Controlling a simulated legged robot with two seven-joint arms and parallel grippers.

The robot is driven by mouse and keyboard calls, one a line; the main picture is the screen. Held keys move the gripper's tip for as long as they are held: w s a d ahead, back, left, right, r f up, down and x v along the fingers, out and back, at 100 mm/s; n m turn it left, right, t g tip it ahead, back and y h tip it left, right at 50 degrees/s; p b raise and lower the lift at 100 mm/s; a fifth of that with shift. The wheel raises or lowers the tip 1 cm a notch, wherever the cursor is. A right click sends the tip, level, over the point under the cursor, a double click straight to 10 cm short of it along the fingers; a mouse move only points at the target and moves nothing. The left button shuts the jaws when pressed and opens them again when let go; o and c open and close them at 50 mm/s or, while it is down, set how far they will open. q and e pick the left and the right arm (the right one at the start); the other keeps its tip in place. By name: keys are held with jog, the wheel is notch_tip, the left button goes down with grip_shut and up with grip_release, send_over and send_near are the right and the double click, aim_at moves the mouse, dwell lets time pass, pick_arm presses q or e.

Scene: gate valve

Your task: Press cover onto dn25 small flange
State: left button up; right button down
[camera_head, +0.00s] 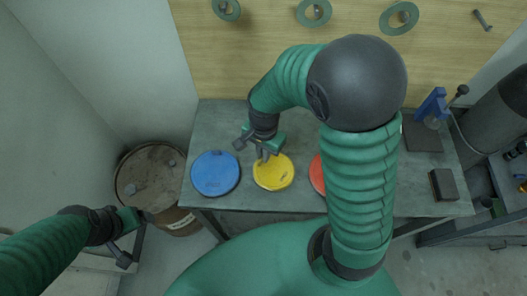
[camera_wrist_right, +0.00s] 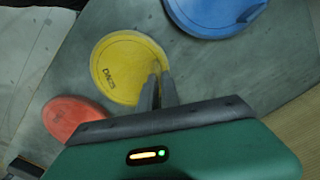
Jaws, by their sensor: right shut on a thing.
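A round yellow cover (camera_head: 273,172) lies on the grey bench between a blue cover (camera_head: 215,173) and a red cover (camera_head: 318,174). In the right wrist view the yellow cover (camera_wrist_right: 122,70) bears dark lettering that looks like DN25. My right gripper (camera_head: 264,155) points down at the far edge of the yellow cover. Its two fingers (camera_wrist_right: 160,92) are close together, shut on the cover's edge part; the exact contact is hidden. My left gripper (camera_head: 138,238) hangs at the lower left, away from the bench, and its finger gap is unclear. I cannot tell which part is the small flange.
Green rings (camera_head: 314,11) hang on the wooden wall behind the bench (camera_head: 225,125). A rusty barrel (camera_head: 150,170) stands left of the bench. A blue tool (camera_head: 433,108) and a dark block (camera_head: 443,184) are at the right. My right arm hides part of the bench's right half.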

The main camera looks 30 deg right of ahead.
dwell(0.3)
jog(key=c, duration=1.5)
grip_release()
